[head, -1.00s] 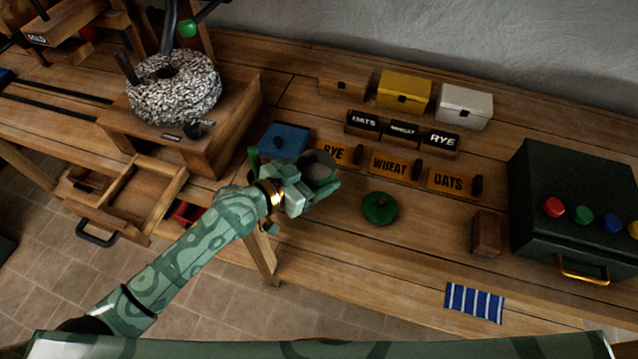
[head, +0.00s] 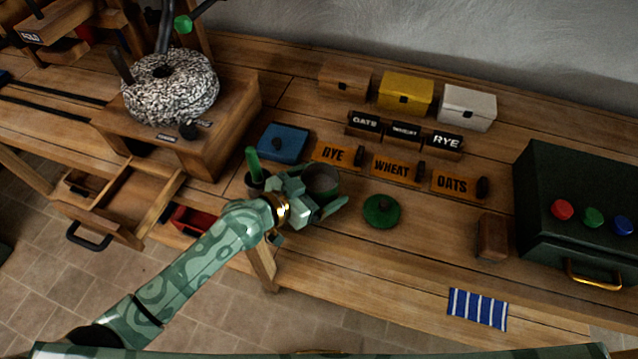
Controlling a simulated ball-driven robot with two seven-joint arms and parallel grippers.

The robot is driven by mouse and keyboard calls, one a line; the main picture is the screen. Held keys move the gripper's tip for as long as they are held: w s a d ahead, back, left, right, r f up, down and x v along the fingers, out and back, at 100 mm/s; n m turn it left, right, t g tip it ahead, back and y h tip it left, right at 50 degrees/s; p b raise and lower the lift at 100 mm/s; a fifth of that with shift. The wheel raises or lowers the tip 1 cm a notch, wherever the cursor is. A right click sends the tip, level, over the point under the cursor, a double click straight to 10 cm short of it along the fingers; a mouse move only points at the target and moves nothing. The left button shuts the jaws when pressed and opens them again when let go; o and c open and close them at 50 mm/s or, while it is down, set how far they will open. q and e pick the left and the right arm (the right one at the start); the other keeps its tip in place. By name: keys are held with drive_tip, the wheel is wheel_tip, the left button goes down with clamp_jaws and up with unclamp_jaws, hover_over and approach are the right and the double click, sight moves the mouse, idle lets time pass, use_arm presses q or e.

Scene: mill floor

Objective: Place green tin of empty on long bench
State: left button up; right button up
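A dark grey-green, open-topped round tin (head: 322,180) stands upright at the front middle of the long bench (head: 420,262). I cannot tell whether its base touches the wood. My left gripper (head: 326,196) is at the tin, with one finger along its near right side. The other finger is hidden or unclear, so its grip on the tin is uncertain. A round green lid with a knob (head: 381,211) lies on the bench just right of the tin. My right gripper is not in view.
A dark pot with a green upright handle (head: 253,164) and a blue box (head: 284,142) are close left of the gripper. Label blocks (head: 396,169) stand behind. A brown block (head: 492,237), striped cloth (head: 478,308) and dark green case (head: 580,185) are right. Bench front is mostly clear.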

use_arm(q)
drive_tip(key=shift+r+p, duration=0.3)
drive_tip(key=p+v, duration=0.1)
drive_tip(key=v, duration=1)
drive_tip(key=shift+s+a+p, duration=0.15)
drive_tip(key=shift+a+p, duration=0.05)
drive_tip(key=shift+p, duration=0.2)
drive_tip(key=shift+s+a, duration=0.2)
